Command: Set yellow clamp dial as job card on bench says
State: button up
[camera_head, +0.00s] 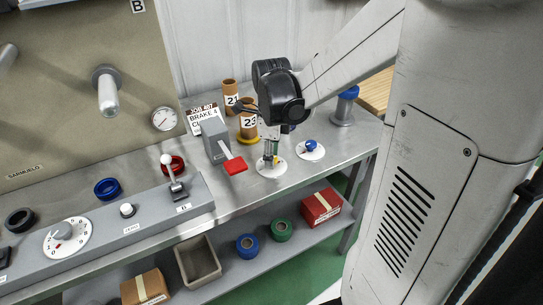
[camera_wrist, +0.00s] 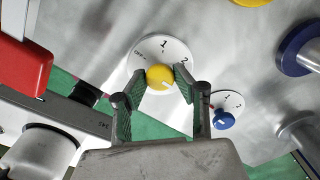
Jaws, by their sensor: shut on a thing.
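The yellow clamp dial (camera_wrist: 160,77) sits on a round white plate (camera_wrist: 150,49) marked OFF, 1 and 2. My gripper (camera_wrist: 158,82) has a finger on either side of the knob and is shut on it. A small pale mark shows on the knob's lower right, but I cannot tell for sure which setting it indicates. In the head view my gripper (camera_head: 270,154) comes down over the white plate (camera_head: 271,170) and mostly hides the knob. The job card (camera_head: 200,114) stands at the back; "JOB 407", "BRAKE 4" and a line starting "CL" show, the rest is hidden.
A grey box with a red lever (camera_head: 235,166) stands left of the dial. A blue dial (camera_head: 310,146) is close on the right, also in the wrist view (camera_wrist: 224,120). Brown tubes (camera_head: 230,92) stand behind. A grey console with a white dial (camera_head: 66,237) runs along the left.

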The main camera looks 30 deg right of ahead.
jog(key=shift+m, duration=0.3)
jog(key=o, duration=1.2)
jog(key=shift+c, duration=0.2)
notch_tip(320, 180, up, 12)
jog(key=s+a+n+t, duration=0.3)
jog(key=s+a+n, duration=0.2)
jog(key=n, duration=0.9)
jog(key=s+a+f+n+t, duration=0.1)
jog(key=s+a+n+t, duration=0.3)
jog(key=n, duration=1)
jog(key=s+a, duration=0.2)
jog(key=a, duration=0.2)
jog(key=shift+a+f, duration=0.15)
jog(key=shift+a, duration=0.15)
